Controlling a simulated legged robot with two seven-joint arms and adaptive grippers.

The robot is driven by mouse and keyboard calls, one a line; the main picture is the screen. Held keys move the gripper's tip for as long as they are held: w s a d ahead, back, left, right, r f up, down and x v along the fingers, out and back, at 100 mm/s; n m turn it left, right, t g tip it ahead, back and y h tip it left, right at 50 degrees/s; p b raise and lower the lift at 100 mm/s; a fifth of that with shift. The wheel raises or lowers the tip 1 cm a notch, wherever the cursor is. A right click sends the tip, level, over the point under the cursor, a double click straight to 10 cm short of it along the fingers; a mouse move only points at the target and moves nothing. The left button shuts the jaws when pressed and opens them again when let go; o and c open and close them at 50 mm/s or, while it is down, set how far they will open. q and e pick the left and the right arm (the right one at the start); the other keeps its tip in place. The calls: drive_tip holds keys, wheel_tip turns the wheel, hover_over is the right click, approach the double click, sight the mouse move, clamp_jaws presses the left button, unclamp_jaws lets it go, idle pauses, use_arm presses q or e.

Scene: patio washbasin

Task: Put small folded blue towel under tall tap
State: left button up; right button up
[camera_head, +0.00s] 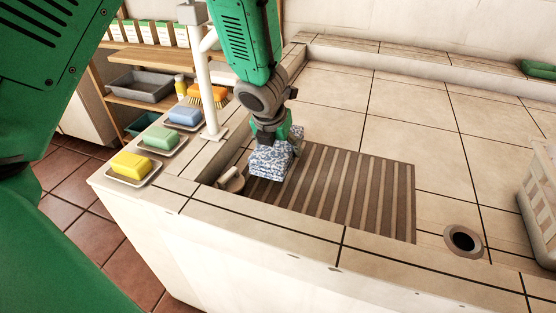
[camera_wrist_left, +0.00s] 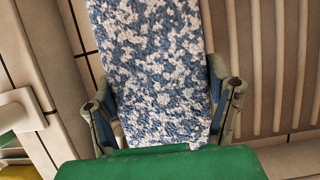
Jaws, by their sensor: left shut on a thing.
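The small folded blue towel (camera_head: 271,163) is blue and white speckled. My left gripper (camera_head: 283,143) is shut on it, reaching down from above. The towel is over the left end of the brown ribbed drain area (camera_head: 340,190); I cannot tell whether it touches it. In the left wrist view the towel (camera_wrist_left: 155,70) fills the middle, between the two fingers of my left gripper (camera_wrist_left: 162,112). A tall white pipe (camera_head: 204,85), which looks like the tall tap, stands behind and left of the towel. A short pale fitting (camera_head: 231,180) is just left of the towel. My right gripper is not in view.
Yellow (camera_head: 131,165), green (camera_head: 161,138) and blue (camera_head: 184,115) soaps lie in dishes along the left ledge, with an orange brush (camera_head: 207,94) behind. A round drain hole (camera_head: 463,240) and a pale basket (camera_head: 541,195) are at the right. The tiled basin floor behind is clear.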

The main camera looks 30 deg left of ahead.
sight(273, 150)
use_arm(q)
wheel_tip(273, 150, down, 4)
drive_tip(key=b, duration=0.3)
drive_tip(key=shift+a+r, duration=0.1)
drive_tip(key=shift+r, duration=0.15)
drive_tip(key=o, duration=1.4)
drive_tip(key=shift+r, duration=0.25)
drive_tip(key=p+v, duration=0.4)
drive_tip(key=v, duration=0.3)
drive_tip(key=shift+s, duration=0.15)
drive_tip(key=shift+s+f, duration=0.1)
